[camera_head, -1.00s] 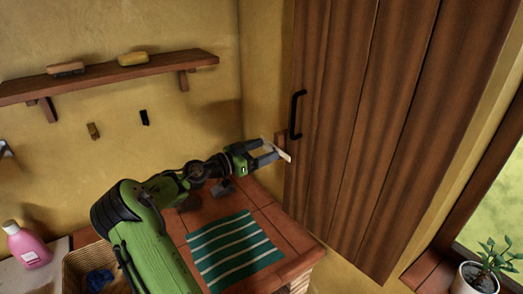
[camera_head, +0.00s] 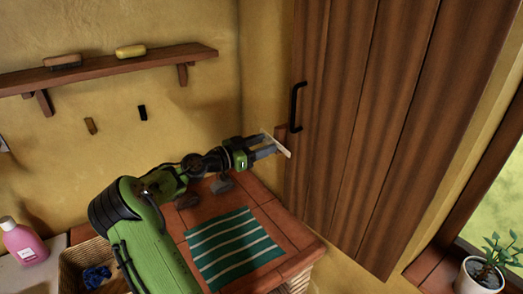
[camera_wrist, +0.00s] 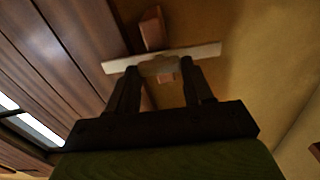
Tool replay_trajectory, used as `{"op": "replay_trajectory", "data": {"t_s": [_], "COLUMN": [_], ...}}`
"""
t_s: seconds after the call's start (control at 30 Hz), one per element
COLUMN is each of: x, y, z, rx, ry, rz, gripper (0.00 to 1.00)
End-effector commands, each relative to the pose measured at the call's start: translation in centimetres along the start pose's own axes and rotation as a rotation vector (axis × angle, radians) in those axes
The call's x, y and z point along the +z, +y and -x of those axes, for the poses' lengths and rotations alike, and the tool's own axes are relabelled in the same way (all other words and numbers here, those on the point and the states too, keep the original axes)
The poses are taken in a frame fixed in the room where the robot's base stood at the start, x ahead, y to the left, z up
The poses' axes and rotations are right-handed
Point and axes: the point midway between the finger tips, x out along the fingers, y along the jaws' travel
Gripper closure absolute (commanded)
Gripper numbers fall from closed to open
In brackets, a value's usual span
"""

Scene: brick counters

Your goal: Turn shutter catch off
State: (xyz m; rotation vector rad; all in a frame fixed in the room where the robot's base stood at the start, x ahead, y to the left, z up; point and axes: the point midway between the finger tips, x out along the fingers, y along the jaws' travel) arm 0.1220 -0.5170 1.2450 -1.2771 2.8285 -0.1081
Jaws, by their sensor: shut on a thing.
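The shutter catch (camera_head: 283,150) is a pale narrow bar beside the left edge of the tall brown plank shutter (camera_head: 350,130). In the wrist view the catch (camera_wrist: 205,50) lies crosswise in front of my fingertips, slightly tilted, with its right end higher. It reaches past both fingers, its left end over the shutter planks. My gripper (camera_head: 270,147) is at the catch, also seen in the wrist view (camera_wrist: 160,73), with its fingers closed in on the middle part of the catch. The exact contact is partly hidden by the fingers.
A black handle (camera_head: 295,106) stands out from the shutter just above the catch. A brown wooden block (camera_wrist: 151,28) sits close beyond the bar. Below is a tiled counter (camera_head: 262,192) with a green striped cloth (camera_head: 232,250). A wall shelf (camera_head: 110,68) is at left.

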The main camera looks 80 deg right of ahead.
Motion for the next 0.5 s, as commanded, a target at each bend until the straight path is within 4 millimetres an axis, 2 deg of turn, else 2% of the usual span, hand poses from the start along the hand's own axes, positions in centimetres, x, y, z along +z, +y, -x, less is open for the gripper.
{"op": "replay_trajectory", "data": {"t_s": [0.1, 0.5], "x": [0.68, 0.81], "y": [0.08, 0.36], "z": [-0.01, -0.04], "rx": [-0.003, -0.003], "ry": [0.007, 0.008], "rz": [-0.085, -0.45], "gripper": [1.0, 1.0]}}
